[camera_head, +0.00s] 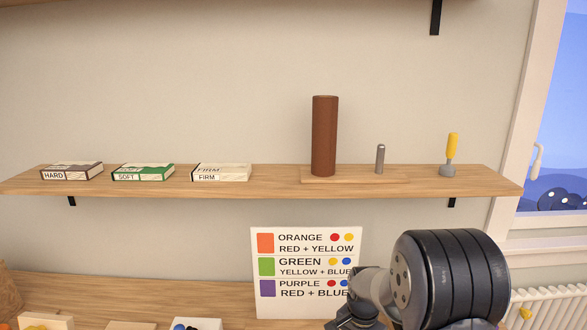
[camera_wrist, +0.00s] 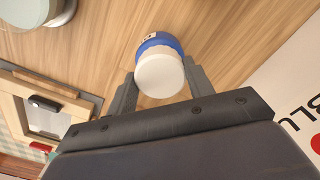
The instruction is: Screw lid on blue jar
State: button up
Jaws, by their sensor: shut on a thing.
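In the wrist view, my gripper (camera_wrist: 161,74) is shut on a round white lid (camera_wrist: 162,75), with one finger on each side of it. The blue jar (camera_wrist: 158,42) shows as a blue band and a pale part just beyond the lid, in line with it. I cannot tell whether the lid is seated on the jar or only held against it. The rest of the jar is hidden behind the lid. In the head view, my arm fills the lower right and my gripper is out of sight.
A colour chart (camera_head: 305,290) stands against the wall. The shelf (camera_head: 270,184) holds three boxes, a brown cylinder (camera_head: 324,136), a grey peg and a yellow-handled tool (camera_head: 452,150). In the wrist view, a wooden frame (camera_wrist: 45,110) lies left and another round container (camera_wrist: 45,12) upper left.

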jog(key=m, duration=0.5)
jog(key=shift+m, duration=1.5)
jog(key=m, duration=0.3)
jog(key=shift+f+m, duration=0.1)
jog(key=shift+m, duration=0.2)
jog(key=m, duration=0.4)
jog(key=shift+s+m, duration=0.1)
jog(key=shift+m, duration=0.2)
jog(key=shift+m, duration=0.8)
jog(key=m, duration=0.6)
